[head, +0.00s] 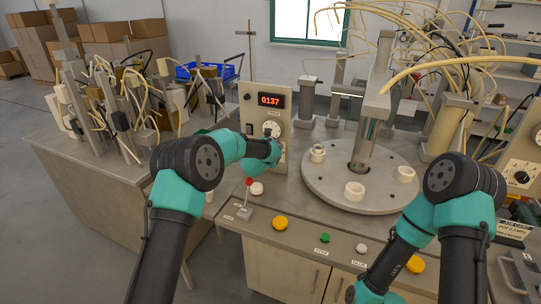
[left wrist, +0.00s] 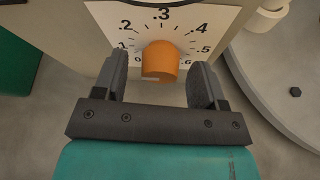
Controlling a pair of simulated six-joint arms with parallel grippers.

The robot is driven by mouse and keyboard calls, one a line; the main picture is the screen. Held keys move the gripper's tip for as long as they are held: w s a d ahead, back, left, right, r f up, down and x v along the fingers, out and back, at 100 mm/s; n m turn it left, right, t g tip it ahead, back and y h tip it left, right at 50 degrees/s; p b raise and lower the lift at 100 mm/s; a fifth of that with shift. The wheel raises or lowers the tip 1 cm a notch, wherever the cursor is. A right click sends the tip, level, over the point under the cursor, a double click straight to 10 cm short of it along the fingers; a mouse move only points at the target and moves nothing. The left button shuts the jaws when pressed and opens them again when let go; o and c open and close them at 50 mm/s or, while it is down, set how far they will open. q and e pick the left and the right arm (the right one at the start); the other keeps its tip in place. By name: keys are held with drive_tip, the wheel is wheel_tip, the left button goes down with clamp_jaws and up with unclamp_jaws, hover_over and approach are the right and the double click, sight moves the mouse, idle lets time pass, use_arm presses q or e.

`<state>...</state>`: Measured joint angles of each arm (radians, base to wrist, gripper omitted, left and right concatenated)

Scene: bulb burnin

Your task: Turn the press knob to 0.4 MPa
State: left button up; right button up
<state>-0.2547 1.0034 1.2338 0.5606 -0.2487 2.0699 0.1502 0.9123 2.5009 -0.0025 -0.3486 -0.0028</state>
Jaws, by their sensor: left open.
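A pale mark shows low on the knob's left side; I cannot tell the exact setting. My left gripper (left wrist: 160,72) is open, one finger on each side of the knob, with visible gaps. In the head view my left gripper (head: 275,153) is at the front of the control box (head: 250,117) and hides the knob. My right arm reaches down to the bottom edge, and its gripper is out of view.
The box has a red display (head: 271,100) reading 0137 and an upper dial (head: 272,129). A round turntable (head: 325,190) with white sockets stands to the right. A red-tipped lever (head: 246,208) and a yellow button (head: 280,223) are on the front panel below.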

use_arm(q)
drive_tip(key=shift+c, duration=0.4)
drive_tip(key=c, duration=0.8)
drive_tip(key=shift+m+y, duration=0.4)
drive_tip(key=shift+m, duration=0.1)
drive_tip(key=m+t, duration=0.2)
drive_tip(key=m, duration=0.6)
drive_tip(key=m+t, duration=0.3)
drive_tip(key=m, duration=0.4)
drive_tip(key=f+m+t, duration=0.1)
drive_tip(key=m+t, duration=0.2)
drive_tip(key=m, duration=0.5)
drive_tip(key=shift+m+y, duration=0.3)
